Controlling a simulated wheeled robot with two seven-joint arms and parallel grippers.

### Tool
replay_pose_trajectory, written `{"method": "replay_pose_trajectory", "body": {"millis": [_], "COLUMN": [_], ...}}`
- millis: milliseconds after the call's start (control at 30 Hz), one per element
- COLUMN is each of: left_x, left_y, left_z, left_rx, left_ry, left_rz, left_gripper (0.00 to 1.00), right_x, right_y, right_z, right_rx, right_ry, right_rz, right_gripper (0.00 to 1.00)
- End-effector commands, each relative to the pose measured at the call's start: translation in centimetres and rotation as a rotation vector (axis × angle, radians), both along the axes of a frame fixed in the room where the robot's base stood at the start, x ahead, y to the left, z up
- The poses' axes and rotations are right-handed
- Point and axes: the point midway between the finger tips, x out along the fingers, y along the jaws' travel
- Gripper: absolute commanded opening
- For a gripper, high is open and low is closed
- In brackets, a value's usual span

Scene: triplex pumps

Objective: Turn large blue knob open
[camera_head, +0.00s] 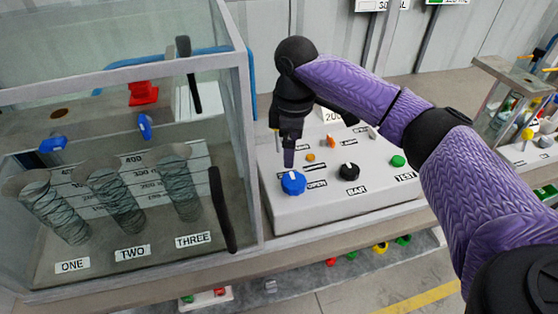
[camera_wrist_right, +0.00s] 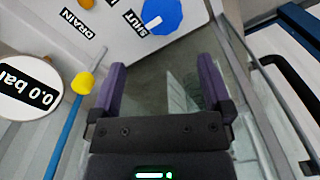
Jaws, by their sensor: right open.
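The large blue knob (camera_head: 293,184) sits at the front left of a pale sloped control panel, beside an OPEN label (camera_head: 317,183). It also shows at the top of the right wrist view (camera_wrist_right: 165,14), where its white mark points toward the SHUT label (camera_wrist_right: 134,22). My right gripper (camera_head: 289,158) points down just above and behind the knob in the head view. Its two purple fingers (camera_wrist_right: 161,66) are apart and empty in the wrist view, with the knob beyond their tips. Contact with the knob cannot be told. My left gripper is not in view.
A black knob (camera_head: 349,171), a green button (camera_head: 397,161) and a small orange knob (camera_head: 310,157) share the panel. A glass-walled tank (camera_head: 245,140) with three coiled columns stands close on the left. A yellow knob (camera_wrist_right: 83,82) and a 0.0 bar gauge (camera_wrist_right: 30,87) show in the wrist view.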

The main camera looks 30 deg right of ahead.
Motion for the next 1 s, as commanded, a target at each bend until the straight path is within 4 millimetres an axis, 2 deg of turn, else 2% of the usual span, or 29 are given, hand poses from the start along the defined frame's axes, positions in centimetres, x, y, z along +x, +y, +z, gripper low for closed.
{"method": "replay_pose_trajectory", "body": {"millis": [300, 400, 533, 767, 1000], "left_x": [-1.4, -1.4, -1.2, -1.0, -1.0], "left_y": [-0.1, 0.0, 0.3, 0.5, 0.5], "left_z": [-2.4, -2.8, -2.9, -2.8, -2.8], "left_rx": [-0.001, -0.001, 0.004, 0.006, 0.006], "left_ry": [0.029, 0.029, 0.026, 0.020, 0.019], "left_rz": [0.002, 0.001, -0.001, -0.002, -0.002], "left_gripper": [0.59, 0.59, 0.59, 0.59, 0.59], "right_x": [-0.1, -0.1, -0.1, -0.1, -0.1], "right_y": [0.0, 0.0, 0.0, 0.0, 0.0], "right_z": [-7.4, -8.9, -9.7, -9.7, -9.7], "right_rx": [-0.003, -0.002, -0.002, -0.001, -0.001], "right_ry": [0.005, 0.003, 0.001, 0.000, 0.000], "right_rz": [0.001, 0.000, 0.001, 0.001, 0.001], "right_gripper": [1.00, 1.00, 1.00, 1.00, 0.49]}}
